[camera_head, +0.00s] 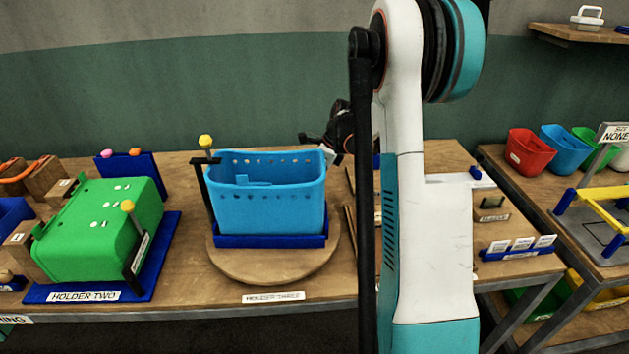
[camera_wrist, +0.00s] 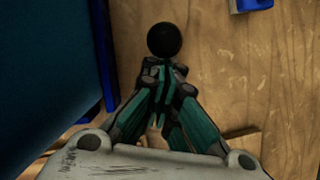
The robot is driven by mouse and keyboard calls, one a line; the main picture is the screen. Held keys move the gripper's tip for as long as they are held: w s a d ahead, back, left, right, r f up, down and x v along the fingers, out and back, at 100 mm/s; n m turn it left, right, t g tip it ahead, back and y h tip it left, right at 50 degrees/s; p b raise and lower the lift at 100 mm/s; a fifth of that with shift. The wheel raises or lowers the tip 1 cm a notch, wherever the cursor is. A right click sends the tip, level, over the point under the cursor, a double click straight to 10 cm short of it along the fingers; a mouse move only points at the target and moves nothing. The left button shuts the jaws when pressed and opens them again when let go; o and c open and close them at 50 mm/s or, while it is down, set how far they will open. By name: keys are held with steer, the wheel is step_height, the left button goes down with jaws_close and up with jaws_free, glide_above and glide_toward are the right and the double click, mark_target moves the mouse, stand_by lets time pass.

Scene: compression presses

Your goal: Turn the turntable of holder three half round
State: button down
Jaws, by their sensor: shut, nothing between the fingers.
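Holder three's turntable (camera_head: 275,270) is a round wooden disc with a dark blue base (camera_head: 270,241) on it. A light blue perforated bin (camera_head: 268,205) stands upright in that base. A black post with a yellow knob (camera_head: 205,141) rises at the bin's left. My gripper (camera_head: 318,138) is at the back right of the bin, partly hidden by it. In the wrist view my gripper (camera_wrist: 164,70) is shut and empty, pointing down. A black ball (camera_wrist: 164,40) shows at its fingertips; I cannot tell whether they touch it. The bin's side (camera_wrist: 45,80) is close at left.
Holder two (camera_head: 85,297) stands to the left with a green bin (camera_head: 100,230). My arm hides the table right of the turntable. Card stands (camera_head: 520,249) are at the right end. Another table holds red (camera_head: 530,152) and blue (camera_head: 566,150) bins.

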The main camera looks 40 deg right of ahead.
stand_by(0.4)
steer(key=shift+s+d, duration=0.2)
steer(key=s+d+r+p, duration=0.3)
steer(key=s+d+r, duration=0.1)
steer(key=r, duration=0.5)
steer(key=shift+s+d, duration=0.3)
steer(key=shift+s, duration=0.4)
steer(key=shift+a+r, duration=0.1)
steer(key=shift+r, duration=0.05)
